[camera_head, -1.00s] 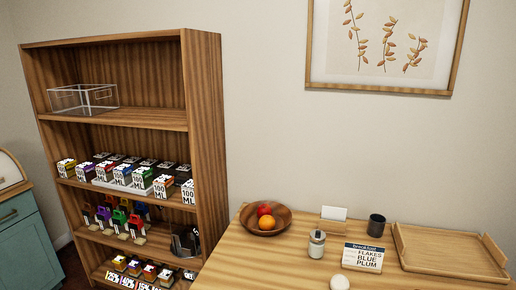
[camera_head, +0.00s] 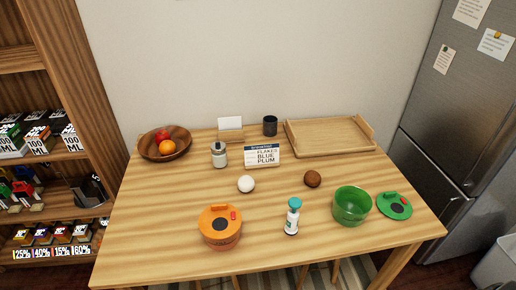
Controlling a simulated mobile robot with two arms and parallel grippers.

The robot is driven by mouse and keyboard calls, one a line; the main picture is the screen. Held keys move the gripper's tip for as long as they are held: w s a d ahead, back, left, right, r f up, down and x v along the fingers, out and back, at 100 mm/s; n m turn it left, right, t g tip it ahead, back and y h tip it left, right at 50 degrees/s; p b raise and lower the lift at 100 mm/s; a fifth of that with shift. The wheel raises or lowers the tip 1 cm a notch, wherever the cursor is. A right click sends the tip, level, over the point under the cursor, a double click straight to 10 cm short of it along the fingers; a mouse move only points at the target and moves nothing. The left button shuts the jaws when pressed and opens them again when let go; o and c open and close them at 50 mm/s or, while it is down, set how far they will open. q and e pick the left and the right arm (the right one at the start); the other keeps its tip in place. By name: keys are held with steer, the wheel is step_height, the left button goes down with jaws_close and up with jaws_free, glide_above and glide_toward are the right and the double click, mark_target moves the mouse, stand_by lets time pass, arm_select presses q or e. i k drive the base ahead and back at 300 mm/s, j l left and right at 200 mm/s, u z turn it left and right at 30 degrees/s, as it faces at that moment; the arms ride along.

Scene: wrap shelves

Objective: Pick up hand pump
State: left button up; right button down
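No thing in view is clearly a hand pump. A small white bottle with a teal top (camera_head: 292,216) stands upright near the front middle of the table; I cannot tell if it is the pump. A glass jar with a grey lid (camera_head: 219,155) stands farther back. Small coloured items (camera_head: 23,188) on the shelf at the left are too small to make out. Neither of my grippers is in view.
The wooden table (camera_head: 150,235) also holds a fruit bowl (camera_head: 152,150), a sign (camera_head: 260,155), a dark cup (camera_head: 270,126), a tray (camera_head: 330,137), an orange container (camera_head: 219,227), a green bowl (camera_head: 351,205) and a green lid (camera_head: 394,205). A fridge (camera_head: 455,130) stands at the right.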

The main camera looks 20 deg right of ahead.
mark_target(291, 229)
steer(key=l+z, duration=0.15)
steer(key=z, duration=0.8)
